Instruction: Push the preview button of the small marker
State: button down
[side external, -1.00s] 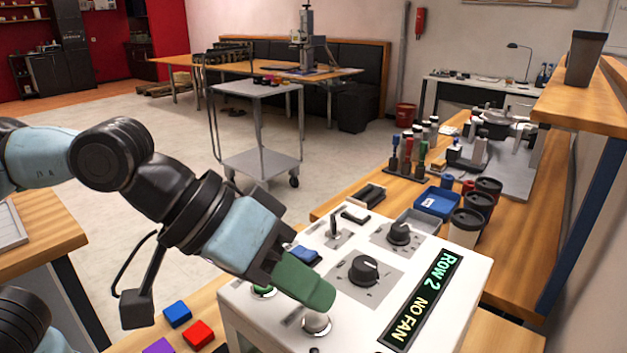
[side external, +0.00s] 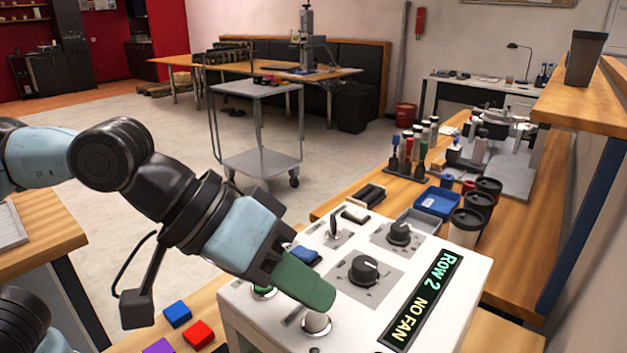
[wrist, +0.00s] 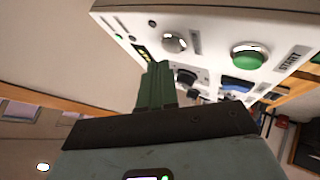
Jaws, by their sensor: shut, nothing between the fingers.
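The small marker is a white box (side external: 440,255) with a control panel on top. Its lit display (side external: 421,300) reads "Row 2 NO FAN". My gripper (side external: 308,284) has green fingers, shut and empty, low over the panel. The fingertips are beside a silver round button (side external: 317,324), which also shows in the wrist view (wrist: 174,42); contact cannot be told. A green button (side external: 264,292), labelled START in the wrist view (wrist: 248,56), is partly hidden behind the fingers. No preview label is readable.
The panel also has a large black knob (side external: 364,270), a smaller knob (side external: 399,233), a toggle lever (side external: 335,228) and a blue switch (side external: 304,256). Blue (side external: 177,314) and red (side external: 198,333) blocks lie left of the box. Dark cups (side external: 466,228) and a blue tray (side external: 437,203) stand behind it.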

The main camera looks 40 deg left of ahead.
aim_at(306, 316)
jog(key=shift+f, duration=0.1)
jog(key=shift+f, duration=0.55)
dwell(0.6)
jog(key=shift+r, duration=0.65)
jog(key=shift+r, duration=3)
